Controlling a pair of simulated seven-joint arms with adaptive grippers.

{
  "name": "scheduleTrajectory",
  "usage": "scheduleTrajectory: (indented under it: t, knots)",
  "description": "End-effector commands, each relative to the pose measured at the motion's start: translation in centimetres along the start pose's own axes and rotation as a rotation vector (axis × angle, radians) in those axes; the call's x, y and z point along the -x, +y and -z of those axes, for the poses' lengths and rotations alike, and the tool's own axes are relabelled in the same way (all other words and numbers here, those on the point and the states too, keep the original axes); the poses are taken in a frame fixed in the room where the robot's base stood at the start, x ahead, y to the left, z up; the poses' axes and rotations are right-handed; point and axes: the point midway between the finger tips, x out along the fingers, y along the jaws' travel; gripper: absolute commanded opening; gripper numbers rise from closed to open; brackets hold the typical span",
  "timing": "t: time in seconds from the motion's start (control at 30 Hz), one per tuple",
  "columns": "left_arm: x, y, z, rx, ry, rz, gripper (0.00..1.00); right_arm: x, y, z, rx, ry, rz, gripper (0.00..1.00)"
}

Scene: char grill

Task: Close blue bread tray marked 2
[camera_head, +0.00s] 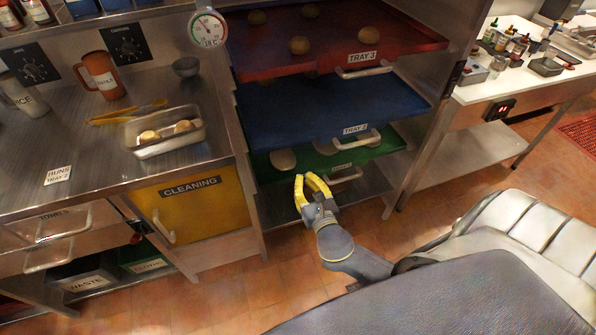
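The blue tray (300,108) sits in the middle of a metal rack, its front edge out over the green tray below. It carries a "TRAY 2" label (355,129) and a pale bar handle (358,139) on its front. Its back part is hidden under the red tray. My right gripper (304,176) has yellow fingers, slightly apart with nothing between them. It is in front of the rack, lower in the picture and left of the blue tray's handle, apart from that handle. My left gripper is not in view.
The red tray (400,42) above holds several buns. The green tray (323,161) below has its own handle. A counter (90,165) with a pan of buns (168,146) stands left, above a yellow "CLEANING" drawer (205,213). A white table (500,85) is at right.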

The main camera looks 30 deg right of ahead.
Motion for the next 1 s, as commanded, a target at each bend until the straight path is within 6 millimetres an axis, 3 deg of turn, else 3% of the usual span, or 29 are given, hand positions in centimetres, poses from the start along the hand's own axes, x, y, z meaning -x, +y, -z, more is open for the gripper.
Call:
scheduleTrajectory:
  t: [0.6,1.0]
  knots:
    - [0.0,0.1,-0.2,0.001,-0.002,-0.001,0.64,-10.2,0.0,-0.1,0.002,-0.001,-0.001,0.00]
    - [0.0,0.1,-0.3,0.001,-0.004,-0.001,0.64,-12.7,0.0,0.0,0.001,0.000,-0.002,0.00]
